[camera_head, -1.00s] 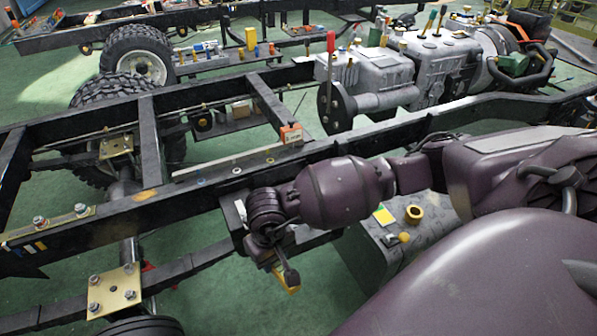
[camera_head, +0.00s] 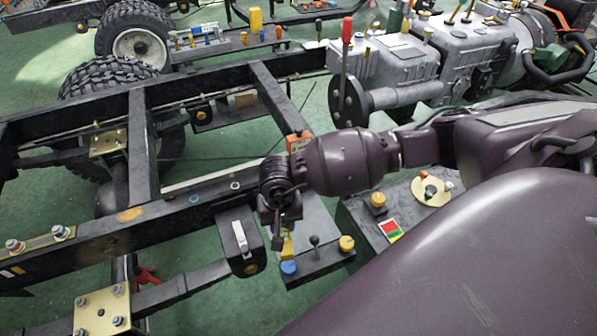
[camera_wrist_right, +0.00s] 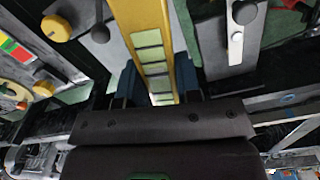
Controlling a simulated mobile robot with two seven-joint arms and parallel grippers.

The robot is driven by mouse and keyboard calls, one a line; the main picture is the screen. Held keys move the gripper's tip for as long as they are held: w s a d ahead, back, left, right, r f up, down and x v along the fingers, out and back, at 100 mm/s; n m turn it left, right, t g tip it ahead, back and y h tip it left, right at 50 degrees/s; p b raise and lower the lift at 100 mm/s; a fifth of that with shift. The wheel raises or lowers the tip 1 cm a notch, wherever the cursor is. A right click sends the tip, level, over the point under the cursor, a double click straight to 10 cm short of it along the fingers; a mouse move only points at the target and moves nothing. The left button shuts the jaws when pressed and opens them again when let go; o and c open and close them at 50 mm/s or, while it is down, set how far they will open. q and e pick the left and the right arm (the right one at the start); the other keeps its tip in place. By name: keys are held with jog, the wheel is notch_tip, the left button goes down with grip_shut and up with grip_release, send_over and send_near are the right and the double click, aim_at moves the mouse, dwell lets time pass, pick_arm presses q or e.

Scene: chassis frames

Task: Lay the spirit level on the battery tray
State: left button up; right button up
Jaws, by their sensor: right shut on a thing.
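My right gripper (camera_head: 279,226) is over the near side of the long black chassis rail. It is shut on the yellow spirit level, a small part of which (camera_head: 288,246) shows below it. In the right wrist view the level (camera_wrist_right: 150,45), with pale green panels, runs up between the two fingers (camera_wrist_right: 156,82). A grey tray (camera_head: 318,262) with a blue knob, a yellow knob and a black lever is just below and beside the gripper. It may be the battery tray. I cannot tell whether the level touches it. My left gripper is not in view.
A dark box with a white lever (camera_head: 240,242) stands just left of the tray. A bigger grey box (camera_head: 362,222) with a red-green card and a round plate is to the right. An orange box (camera_head: 298,143) sits behind my wrist. The engine (camera_head: 400,62) is farther back.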

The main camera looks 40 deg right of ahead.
jog(key=d+m, duration=0.1)
jog(key=w+f+m, duration=0.1)
jog(key=m, duration=0.1)
jog(key=w+d+m, duration=0.1)
jog(key=shift+w+d+f, duration=0.15)
jog(key=shift+d+f, duration=0.1)
jog(key=shift+d, duration=0.1)
jog(key=w+d+f+m, duration=0.1)
jog(key=d+m, duration=0.1)
jog(key=m, duration=0.2)
jog(key=w+d+f+m, duration=0.1)
jog(key=d+f+m, duration=0.1)
jog(key=m, duration=0.1)
jog(key=w+d+f+m, duration=0.1)
jog(key=d+m, duration=0.1)
jog(key=m, duration=0.2)
jog(key=shift+w+d+f+m, duration=0.2)
jog(key=shift+d+f+m, duration=0.05)
jog(key=shift+m, duration=0.05)
jog(key=shift+f+b, duration=0.95)
jog(key=shift+f, duration=1.05)
jog(key=shift+f+b, duration=0.45)
jog(key=shift+f, duration=0.3)
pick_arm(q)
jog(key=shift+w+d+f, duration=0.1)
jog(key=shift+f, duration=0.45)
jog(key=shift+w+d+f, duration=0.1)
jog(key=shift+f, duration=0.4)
